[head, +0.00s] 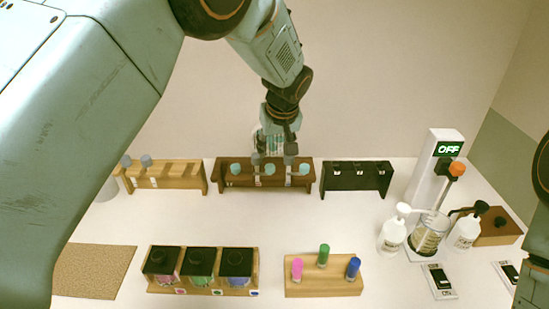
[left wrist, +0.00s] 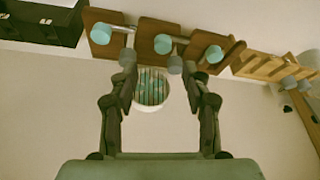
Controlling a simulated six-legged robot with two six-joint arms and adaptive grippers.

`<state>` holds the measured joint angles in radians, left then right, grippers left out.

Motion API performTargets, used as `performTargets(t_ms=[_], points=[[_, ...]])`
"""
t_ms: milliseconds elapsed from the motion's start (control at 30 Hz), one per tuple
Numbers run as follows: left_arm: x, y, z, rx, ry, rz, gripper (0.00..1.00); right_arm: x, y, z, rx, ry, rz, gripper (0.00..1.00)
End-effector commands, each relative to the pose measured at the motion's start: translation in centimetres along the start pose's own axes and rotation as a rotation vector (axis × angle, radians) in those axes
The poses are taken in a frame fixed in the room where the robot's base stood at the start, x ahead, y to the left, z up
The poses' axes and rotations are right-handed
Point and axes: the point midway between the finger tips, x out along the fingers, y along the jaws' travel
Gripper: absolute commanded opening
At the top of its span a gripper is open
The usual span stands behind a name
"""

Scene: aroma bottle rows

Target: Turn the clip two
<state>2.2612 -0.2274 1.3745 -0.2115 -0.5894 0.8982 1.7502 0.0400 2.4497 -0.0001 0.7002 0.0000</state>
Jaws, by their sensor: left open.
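A dark brown rack (head: 220,182) stands at the back middle of the table and holds three pieces with teal round ends. The middle teal end (head: 268,169) also shows in the left wrist view (left wrist: 162,43). The others are the left teal end (head: 236,168) and the right teal end (head: 304,169). My left gripper (head: 273,160) is open and reaches down at this rack, its fingertips (left wrist: 152,66) on either side of the middle piece. I cannot tell whether they touch it. No label shows which piece is clip two. My right gripper is out of view.
A light wooden rack (head: 190,169) stands left and a black rack (head: 356,167) right. In front are a holder with dark-lidded jars (head: 200,263) and a block with coloured bottles (head: 324,286).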

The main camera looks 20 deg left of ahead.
Motion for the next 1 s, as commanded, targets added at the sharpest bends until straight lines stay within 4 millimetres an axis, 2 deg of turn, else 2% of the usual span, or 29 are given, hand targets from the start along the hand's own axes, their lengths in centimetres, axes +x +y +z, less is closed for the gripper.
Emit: performTargets(t_ms=[167, 433, 600, 1000], points=[[1.1, -0.2, 0.3, -0.002, -0.004, -0.002, 0.48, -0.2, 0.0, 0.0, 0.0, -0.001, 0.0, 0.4], [5.2, -0.3, 0.6, -0.001, -0.004, -0.002, 0.48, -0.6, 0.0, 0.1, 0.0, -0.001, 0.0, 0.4], [6.9, -0.2, 0.5, -0.002, -0.002, 0.0, 0.48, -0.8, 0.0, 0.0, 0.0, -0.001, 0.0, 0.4], [7.7, -0.1, 0.2, -0.001, -0.001, -0.001, 0.48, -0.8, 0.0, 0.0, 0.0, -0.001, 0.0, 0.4]])
